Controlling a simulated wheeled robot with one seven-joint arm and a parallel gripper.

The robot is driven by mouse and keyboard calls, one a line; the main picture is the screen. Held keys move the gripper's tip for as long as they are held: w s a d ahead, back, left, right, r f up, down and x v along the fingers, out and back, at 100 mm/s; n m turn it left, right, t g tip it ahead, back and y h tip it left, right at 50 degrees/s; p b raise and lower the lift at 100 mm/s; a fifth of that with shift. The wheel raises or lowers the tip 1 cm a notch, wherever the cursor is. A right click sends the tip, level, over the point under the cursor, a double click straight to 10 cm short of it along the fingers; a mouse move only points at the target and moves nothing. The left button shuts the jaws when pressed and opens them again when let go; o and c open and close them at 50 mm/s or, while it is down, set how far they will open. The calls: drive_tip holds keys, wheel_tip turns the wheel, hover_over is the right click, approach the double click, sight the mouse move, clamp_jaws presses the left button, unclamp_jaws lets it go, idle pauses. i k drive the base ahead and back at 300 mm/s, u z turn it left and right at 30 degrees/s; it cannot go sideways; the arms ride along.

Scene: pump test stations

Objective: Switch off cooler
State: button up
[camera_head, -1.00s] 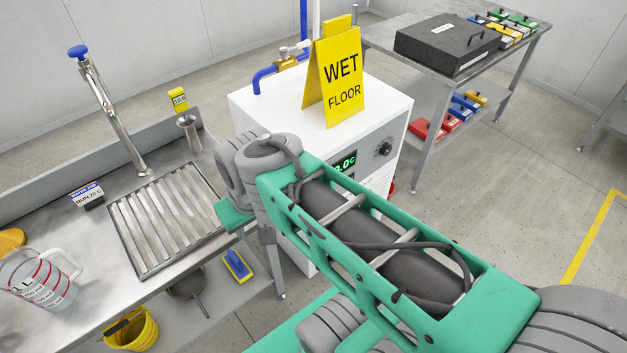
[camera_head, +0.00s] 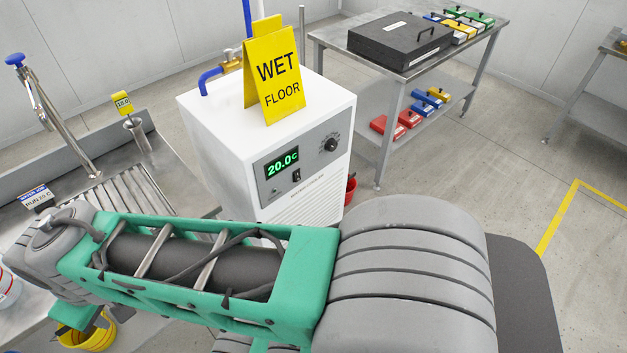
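The cooler (camera_head: 215,135) is a white box cabinet standing on the floor left of centre. Its front panel has a lit green display (camera_head: 282,163) reading 20.0c. A small dark rocker switch (camera_head: 296,175) sits below and right of the display, and a round black knob (camera_head: 331,145) is to the upper right. A small detail left of the switch is too small to tell. My green and grey arm crosses the foreground below the panel, with its far end toward the lower left. My gripper is not in view. The arm hides the cooler's lower front.
A yellow WET FLOOR sign (camera_head: 273,75) stands on the cooler, beside a blue hose (camera_head: 211,73). A sink bench (camera_head: 190,180) is at left, with a yellow bucket (camera_head: 95,340) below. A metal table (camera_head: 420,70) stands behind right. Floor at right is clear.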

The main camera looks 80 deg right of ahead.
sight(297, 178)
drive_tip(key=u, duration=0.05)
drive_tip(key=k, duration=1.05)
drive_tip(key=z, duration=1.75)
drive_tip(key=i, duration=0.5)
